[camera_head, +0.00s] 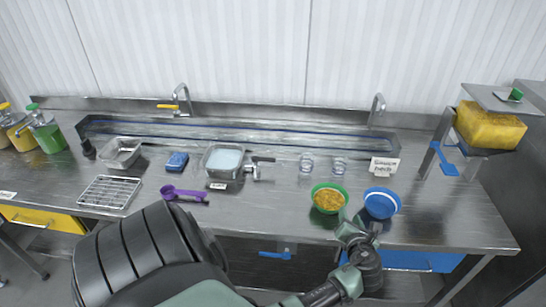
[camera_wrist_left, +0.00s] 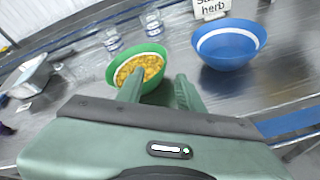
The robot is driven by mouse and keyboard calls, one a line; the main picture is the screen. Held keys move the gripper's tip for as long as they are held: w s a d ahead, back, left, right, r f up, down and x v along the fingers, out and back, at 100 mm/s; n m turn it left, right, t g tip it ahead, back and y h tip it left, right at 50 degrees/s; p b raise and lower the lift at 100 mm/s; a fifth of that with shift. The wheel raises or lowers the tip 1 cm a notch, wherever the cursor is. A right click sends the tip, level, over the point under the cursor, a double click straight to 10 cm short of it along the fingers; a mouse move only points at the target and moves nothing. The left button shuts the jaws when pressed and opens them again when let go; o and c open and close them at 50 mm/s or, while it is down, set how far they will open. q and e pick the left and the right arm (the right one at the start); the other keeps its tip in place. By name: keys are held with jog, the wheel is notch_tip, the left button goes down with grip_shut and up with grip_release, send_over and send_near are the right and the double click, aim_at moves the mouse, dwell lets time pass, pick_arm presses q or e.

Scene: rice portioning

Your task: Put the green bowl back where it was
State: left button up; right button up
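The green bowl (camera_head: 315,203) holds yellow-orange grains and stands upright on the steel counter, right of centre. It also shows in the left wrist view (camera_wrist_left: 116,62). My left gripper (camera_head: 357,219) is at the bowl's near right side. In the left wrist view its two green fingers (camera_wrist_left: 160,88) are apart, one overlapping the bowl's inside and the other outside its right rim. Whether they touch the bowl, I cannot tell. My right gripper is not in view.
A blue bowl (camera_head: 381,206) stands close right of the green one. Two clear cups (camera_head: 306,163) and a label card (camera_head: 383,167) stand behind. A pan (camera_head: 223,160), purple scoop (camera_head: 184,194) and wire rack (camera_head: 109,192) are left. Counter between scoop and green bowl is clear.

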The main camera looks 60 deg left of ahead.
pick_arm(q)
jog(key=shift+a, duration=0.1)
jog(key=shift+w, duration=0.15)
jog(key=d+r+n+t+h, duration=0.1)
jog(key=d+n+t+h, duration=0.3)
jog(key=d+n+h, duration=0.65)
jog(key=s+d+f+n+g, duration=0.2)
jog(key=s+f+n, duration=0.2)
jog(key=f, duration=0.5)
jog(key=s+d+f+n+g, duration=0.15)
jog(key=s+f+n, duration=0.25)
jog(key=f, duration=0.5)
jog(key=s+f+n+g, duration=0.6)
jog(key=s+f, duration=1.4)
jog(key=s, duration=0.4)
jog(key=s+a+f+n+g, duration=0.1)
jog(key=s+f+n, duration=0.1)
jog(key=s, duration=0.6)
jog(key=s+a+f+n+g, duration=0.1)
jog(key=s+f+n, duration=0.1)
jog(key=s, duration=0.6)
jog(key=shift+a+f+n, duration=0.2)
jog(key=shift+f+n, duration=0.15)
jog(key=shift+f, duration=0.2)
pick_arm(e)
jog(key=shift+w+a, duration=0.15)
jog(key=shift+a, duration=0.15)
